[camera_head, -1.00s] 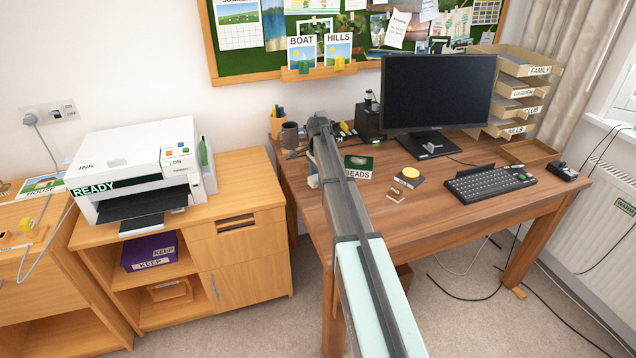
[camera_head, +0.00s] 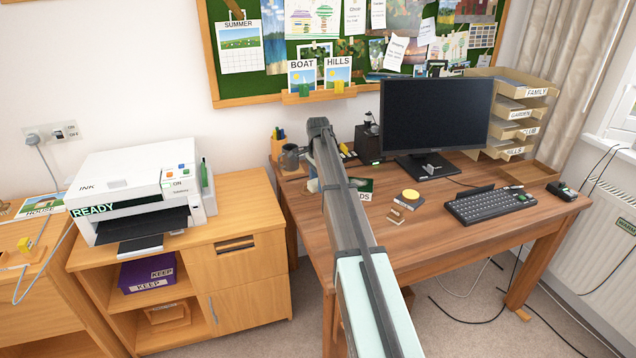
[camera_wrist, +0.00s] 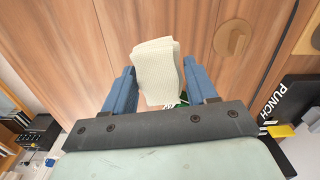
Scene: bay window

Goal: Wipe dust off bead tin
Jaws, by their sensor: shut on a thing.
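The bead tin (camera_head: 362,185) is green with a white label and stands on the wooden desk, left of the monitor. My arm covers its left part in the head view, so only the label's last letters show. My gripper (camera_wrist: 158,75) is shut on a folded cream cloth (camera_wrist: 157,70) between its blue fingers. In the wrist view, a sliver of the green tin (camera_wrist: 183,99) and its label show just past the cloth's lower edge. I cannot tell whether the cloth touches the tin. The gripper's fingers are mostly hidden behind my arm in the head view.
A yellow-topped round item (camera_head: 410,194) and small block (camera_head: 396,215) lie right of the tin. The keyboard (camera_head: 485,204), monitor (camera_head: 436,115) and black punch (camera_head: 368,143) stand around. A mug (camera_head: 290,157) is at the desk's left. The desk's front (camera_head: 450,235) is clear.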

